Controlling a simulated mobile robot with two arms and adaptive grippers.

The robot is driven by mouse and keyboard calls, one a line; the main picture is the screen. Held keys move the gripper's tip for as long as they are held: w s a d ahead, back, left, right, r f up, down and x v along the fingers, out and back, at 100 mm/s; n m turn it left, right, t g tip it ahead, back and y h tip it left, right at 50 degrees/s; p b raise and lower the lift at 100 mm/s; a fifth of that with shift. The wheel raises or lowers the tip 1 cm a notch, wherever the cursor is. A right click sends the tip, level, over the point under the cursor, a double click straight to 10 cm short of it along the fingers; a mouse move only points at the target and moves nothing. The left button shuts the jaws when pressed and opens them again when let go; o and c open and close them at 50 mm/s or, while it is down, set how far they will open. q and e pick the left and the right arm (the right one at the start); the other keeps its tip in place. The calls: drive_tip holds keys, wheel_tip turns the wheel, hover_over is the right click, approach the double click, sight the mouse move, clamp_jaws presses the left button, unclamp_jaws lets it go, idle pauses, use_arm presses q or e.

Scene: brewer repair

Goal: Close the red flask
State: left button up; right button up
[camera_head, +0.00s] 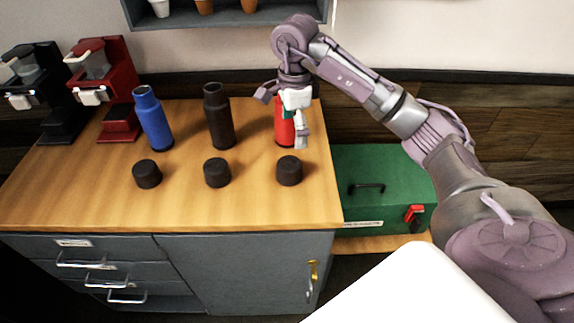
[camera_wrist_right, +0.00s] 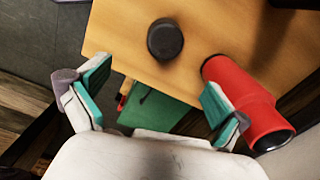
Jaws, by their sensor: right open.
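The red flask (camera_head: 284,132) stands on the wooden counter, partly hidden behind my right gripper (camera_head: 283,112). In the right wrist view the red flask (camera_wrist_right: 238,88) lies at the right with its dark open mouth toward the lower right. My right gripper (camera_wrist_right: 155,88) is open, with nothing between its teal-padded fingers. Its right-hand finger overlaps the flask; I cannot tell whether they touch. A black cap (camera_head: 289,170) sits on the counter in front of the red flask; it also shows in the wrist view (camera_wrist_right: 165,40). My left gripper is not in view.
A blue flask (camera_head: 153,118) and a black flask (camera_head: 218,117) stand uncapped to the left, with black caps (camera_head: 147,174) (camera_head: 217,172) in front. Red (camera_head: 120,85) and black (camera_head: 62,115) brewers stand at the back left. A green toolbox (camera_head: 375,180) is right of the counter.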

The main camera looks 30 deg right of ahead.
sight(290, 163)
wheel_tip(290, 163, down, 9)
drive_tip(key=shift+a+r+p, duration=0.1)
drive_tip(key=shift+a+p, duration=0.05)
drive_tip(key=shift+p, duration=0.3)
idle(0.3)
drive_tip(key=shift+w+f+p, duration=0.15)
drive_tip(key=shift+f+p, duration=0.2)
drive_tip(key=f, duration=0.1)
drive_tip(key=f+p, duration=0.1)
drive_tip(key=f, duration=0.1)
drive_tip(key=shift+w+a+f, duration=0.15)
drive_tip(key=shift+w+f, duration=0.15)
drive_tip(key=shift+f, duration=0.45)
